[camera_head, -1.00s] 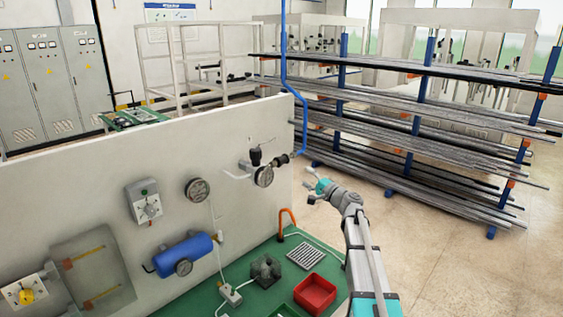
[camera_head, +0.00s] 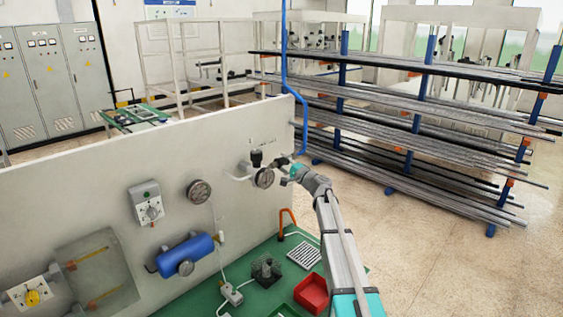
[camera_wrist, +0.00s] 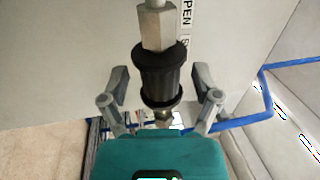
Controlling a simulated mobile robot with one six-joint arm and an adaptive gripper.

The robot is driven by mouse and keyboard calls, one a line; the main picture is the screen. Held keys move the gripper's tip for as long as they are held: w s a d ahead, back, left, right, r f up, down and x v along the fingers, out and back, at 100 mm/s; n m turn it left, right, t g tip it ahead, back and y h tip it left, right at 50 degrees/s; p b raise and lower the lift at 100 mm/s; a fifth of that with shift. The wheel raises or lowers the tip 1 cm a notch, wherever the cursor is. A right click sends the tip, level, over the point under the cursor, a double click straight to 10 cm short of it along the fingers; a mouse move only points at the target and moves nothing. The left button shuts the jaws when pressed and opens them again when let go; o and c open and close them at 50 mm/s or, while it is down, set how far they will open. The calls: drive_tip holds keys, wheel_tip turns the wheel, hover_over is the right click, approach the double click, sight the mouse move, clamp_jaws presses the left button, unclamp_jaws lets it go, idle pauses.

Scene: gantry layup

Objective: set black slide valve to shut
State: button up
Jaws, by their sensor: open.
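The black slide valve (camera_wrist: 162,75) is a ribbed black sleeve on a metal pipe with a hex fitting, in the middle of the wrist view. My gripper (camera_wrist: 160,88) is open, with one finger on each side of the sleeve and a visible gap on both sides. A label (camera_wrist: 187,15) beside the pipe reads "OPEN", with a second word starting in "S" cut off behind the sleeve. In the head view my gripper (camera_head: 287,171) is at the pipe end on the wall panel and hides most of the sleeve there.
A round gauge (camera_head: 264,178) and a black-handled valve (camera_head: 256,158) sit just left of my gripper on the panel (camera_head: 100,180). A red bin (camera_head: 312,293) stands on the green base below.

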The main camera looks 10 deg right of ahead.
drive_tip(key=shift+w+a+r, duration=0.1)
drive_tip(key=shift+w+a, duration=0.1)
drive_tip(key=shift+w, duration=0.1)
